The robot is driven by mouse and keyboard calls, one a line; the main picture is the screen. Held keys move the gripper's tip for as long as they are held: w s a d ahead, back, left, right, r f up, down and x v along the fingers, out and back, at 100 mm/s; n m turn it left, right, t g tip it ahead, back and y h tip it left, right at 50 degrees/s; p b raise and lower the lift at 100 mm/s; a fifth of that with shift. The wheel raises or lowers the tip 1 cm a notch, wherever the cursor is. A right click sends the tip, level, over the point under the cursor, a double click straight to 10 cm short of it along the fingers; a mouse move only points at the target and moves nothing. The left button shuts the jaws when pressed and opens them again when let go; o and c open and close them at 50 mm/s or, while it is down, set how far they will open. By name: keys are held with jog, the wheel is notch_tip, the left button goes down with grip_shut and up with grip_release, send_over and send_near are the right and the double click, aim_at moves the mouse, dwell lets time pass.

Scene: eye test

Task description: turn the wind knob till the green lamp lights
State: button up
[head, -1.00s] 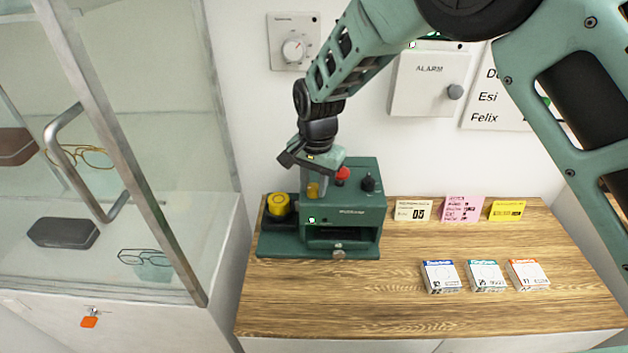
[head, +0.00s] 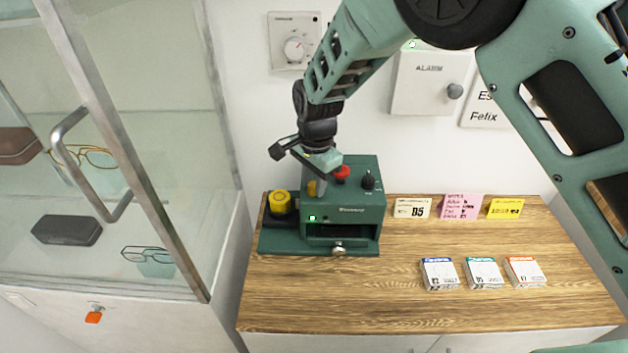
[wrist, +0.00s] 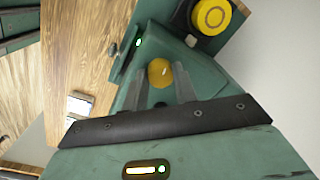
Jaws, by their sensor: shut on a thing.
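The green machine (head: 350,215) stands at the left of the wooden counter. My gripper (head: 316,188) points down at its top left and is shut on a small yellow-orange knob (head: 311,187), which I take as the wind knob. In the wrist view my gripper (wrist: 161,82) has one finger on each side of the knob (wrist: 160,71). The fingers partly hide the knob in the head view. A small green lamp (head: 312,218) on the machine's front is lit. The lit lamp also shows in the wrist view (wrist: 138,42).
A red button (head: 342,172) and a black knob (head: 368,181) stand right of my gripper. A yellow disc (head: 280,201) is to its left. Cards and small boxes (head: 438,274) lie right on the counter (head: 400,315). A glass cabinet (head: 170,180) stands left.

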jog(key=o, duration=1)
jog(key=r+b, duration=0.1)
jog(key=r, duration=0.4)
jog(key=r+b, duration=0.1)
jog(key=r, duration=1.1)
jog(key=shift+s+d+r+b, duration=0.2)
jog(key=shift+s+d+b, duration=0.1)
jog(key=shift+b, duration=0.1)
jog(key=s+d+f+n, duration=0.1)
jog(key=s+d+n, duration=0.3)
jog(key=s, duration=0.6)
jog(key=s+d+f+n, duration=0.2)
jog(key=s+d+n, duration=0.2)
jog(key=s+n, duration=0.3)
jog(key=s+d+f+n, duration=0.2)
jog(key=s+d+n, duration=0.3)
jog(key=s, duration=0.8)
jog(key=shift+f+n, duration=0.2)
jog(key=shift+n, duration=0.5)
